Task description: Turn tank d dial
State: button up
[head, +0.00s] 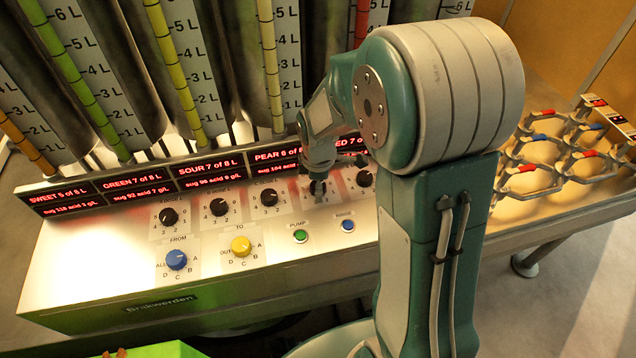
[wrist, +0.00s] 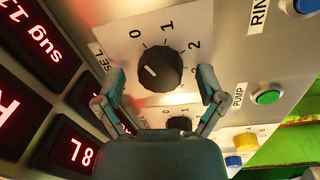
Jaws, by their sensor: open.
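The tank d dial, a black round knob (wrist: 153,68) with a pale pointer mark, fills the middle of the wrist view on a white plate numbered 0, 1, 2. The mark points toward the left of that picture. In the head view it is the fourth black dial (head: 318,188), below the PEAR display, partly hidden by my gripper (head: 318,176). In the wrist view my gripper (wrist: 161,72) is open, with one finger on each side of the knob. I cannot tell whether the fingers touch it.
Neighbouring black dials (head: 268,198) (head: 363,178) stand close on both sides. A green pump button (head: 300,236), blue rinse button (head: 347,225), yellow knob (head: 241,246) and blue knob (head: 176,260) sit nearer. Red-lettered displays (head: 210,170) and tanks (head: 95,80) rise behind.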

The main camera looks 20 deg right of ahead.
jog(key=shift+c, duration=0.3)
jog(key=c, duration=1.1)
jog(key=shift+m, duration=0.3)
jog(key=m, duration=0.3)
jog(key=shift+s+m, duration=0.1)
jog(key=shift+m, duration=0.3)
jog(key=m, duration=0.4)
jog(key=shift+m+h, duration=0.3)
jog(key=m, duration=0.4)
jog(key=shift+g, duration=0.4)
jog(key=shift+f+m, duration=0.1)
jog(key=shift+m, duration=2.2)
jog(key=shift+a, duration=0.1)
